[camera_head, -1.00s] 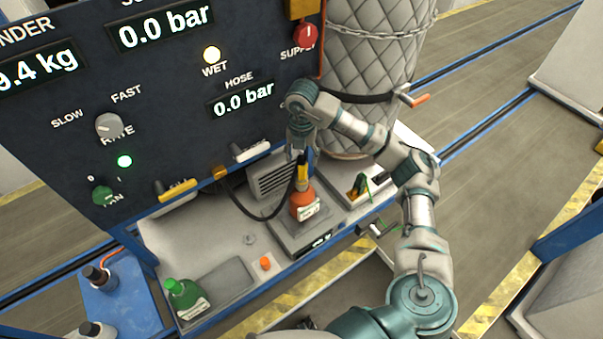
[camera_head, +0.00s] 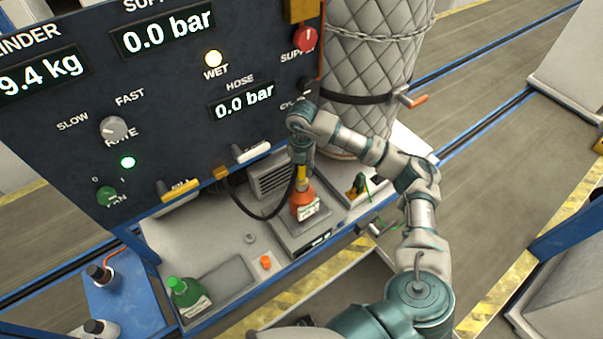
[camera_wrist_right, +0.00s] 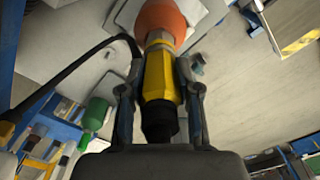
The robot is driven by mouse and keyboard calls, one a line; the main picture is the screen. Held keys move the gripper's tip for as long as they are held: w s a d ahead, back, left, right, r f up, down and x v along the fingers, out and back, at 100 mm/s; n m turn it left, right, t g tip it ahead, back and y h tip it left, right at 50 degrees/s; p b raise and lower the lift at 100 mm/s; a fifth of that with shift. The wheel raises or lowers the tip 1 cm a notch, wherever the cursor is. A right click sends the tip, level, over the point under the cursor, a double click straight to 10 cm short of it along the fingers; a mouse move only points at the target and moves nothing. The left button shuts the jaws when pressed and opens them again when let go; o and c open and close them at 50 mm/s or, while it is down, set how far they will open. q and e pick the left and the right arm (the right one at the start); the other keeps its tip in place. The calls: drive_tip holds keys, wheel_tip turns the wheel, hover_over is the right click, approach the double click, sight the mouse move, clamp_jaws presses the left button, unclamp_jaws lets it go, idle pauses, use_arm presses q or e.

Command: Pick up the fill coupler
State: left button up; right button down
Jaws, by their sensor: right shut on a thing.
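The fill coupler (camera_wrist_right: 158,75) is a yellow piece with a black end, upright above the orange cylinder (camera_head: 303,205) on the scale. It also shows in the head view (camera_head: 301,174). In the right wrist view, its lower tip meets the neck of the orange cylinder (camera_wrist_right: 160,20); I cannot tell whether they are joined. My right gripper (camera_wrist_right: 160,88) is shut on the coupler, one finger on each side. In the head view my right gripper (camera_head: 301,160) points down over the scale. A black hose (camera_head: 262,214) runs from the coupler to the panel. My left gripper is not in view.
The scale (camera_head: 300,234) stands on the bench below the panel (camera_head: 60,130). A green bottle (camera_head: 188,295), a grey mat (camera_head: 227,282) and an orange cap (camera_head: 266,262) lie to the left. A quilted tank (camera_head: 370,60) stands behind my right arm.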

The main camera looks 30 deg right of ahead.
drive_tip(key=shift+r, duration=0.1)
wheel_tip(320, 180, up, 8)
drive_tip(key=shift+b, duration=0.55)
wheel_tip(320, 180, up, 10)
drive_tip(key=p, duration=0.1)
idle(0.9)
